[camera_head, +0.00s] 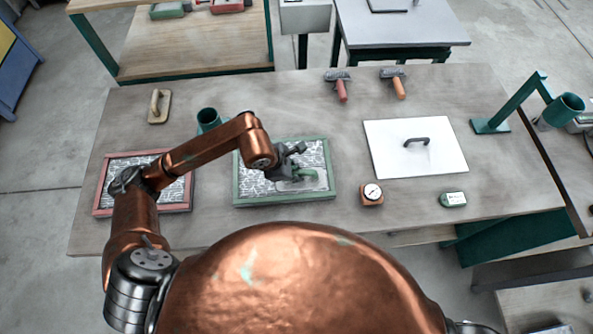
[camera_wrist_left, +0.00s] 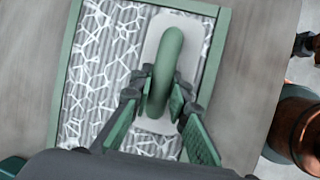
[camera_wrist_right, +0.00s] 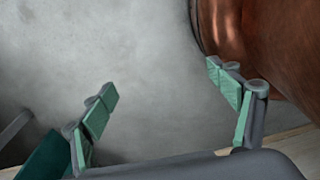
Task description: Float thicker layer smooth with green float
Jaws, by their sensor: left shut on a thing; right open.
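The green float (camera_head: 306,180) has a pale plate and a green arched handle. It lies over the right part of the green-framed tray (camera_head: 236,190), whose grey ribbed surface carries a white fibre web. My left gripper (camera_head: 284,172) is shut on the float's handle. In the left wrist view the float (camera_wrist_left: 155,121) covers part of the panel inside the green frame (camera_wrist_left: 62,95), between the fingers of my left gripper (camera_wrist_left: 158,92). Whether the plate presses on the surface is hard to tell. My right gripper (camera_wrist_right: 170,100) is open and empty above bare floor.
A red-framed tray (camera_head: 186,208) with similar webbing sits at left, partly behind my left arm. A wooden float (camera_head: 159,106), a teal cup (camera_head: 208,119), two rollers (camera_head: 341,88), a white board (camera_head: 380,150), a dial gauge (camera_head: 372,193) and a small green-edged box (camera_head: 453,199) are on the table.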

